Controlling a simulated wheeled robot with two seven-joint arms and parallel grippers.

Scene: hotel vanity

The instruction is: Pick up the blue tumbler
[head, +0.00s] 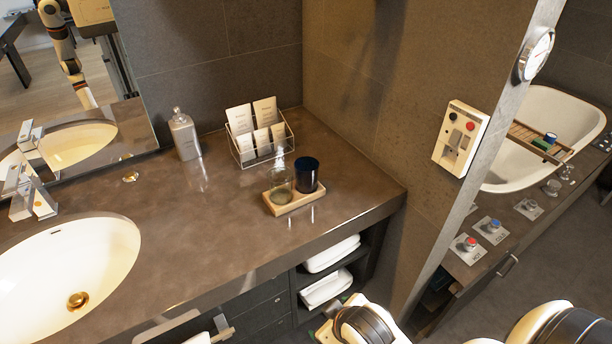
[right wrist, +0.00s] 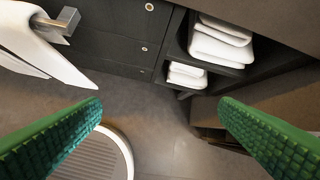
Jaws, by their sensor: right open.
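The blue tumbler (head: 307,176) is dark and stands upright on the right part of a small wooden tray (head: 306,200) on the vanity counter. A clear glass tumbler (head: 280,187) stands on the same tray, just left of it. My right gripper (right wrist: 160,100) is open and empty in the right wrist view, its two green-padded fingers wide apart. It is low, in front of the counter, and points down toward the floor and the shelves. In the head view my right wrist shows at the bottom edge, well below and apart from the tumbler. My left gripper is not in view.
A wire rack of packets (head: 258,139) stands behind the tray, and a bottle (head: 184,135) stands left of it. A sink (head: 62,262) is at the left. Folded towels (head: 330,256) lie on shelves under the counter edge. The wall is to the right. Counter before the tray is clear.

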